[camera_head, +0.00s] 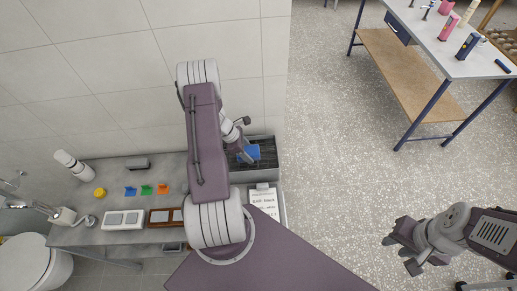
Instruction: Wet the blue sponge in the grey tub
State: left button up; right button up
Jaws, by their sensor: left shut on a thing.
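The blue sponge (250,154) is in the camera_head view, inside the outline of the grey tub (267,174), at the right end of the grey counter. My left gripper (244,155) is shut on the sponge, over or in the tub. The arm hides the tub's left part, and I cannot tell how deep the sponge is or whether it touches water. The tub's inside looks dark. My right gripper (400,255) is open and empty over the floor at the lower right.
The grey counter (108,176) holds a yellow item (100,193), blue, green and orange pieces (147,190), a white tray (123,220) and a brown tray (160,218). A printed card (263,197) lies before the tub. A white table (440,40) stands at upper right. Floor between is clear.

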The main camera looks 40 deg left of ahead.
aim_at(248, 151)
pick_arm(q)
jog(key=shift+d, duration=0.1)
notch_tip(248, 151, up, 7)
jog(key=p, duration=0.6)
jog(key=shift+r, duration=0.1)
dwell(0.5)
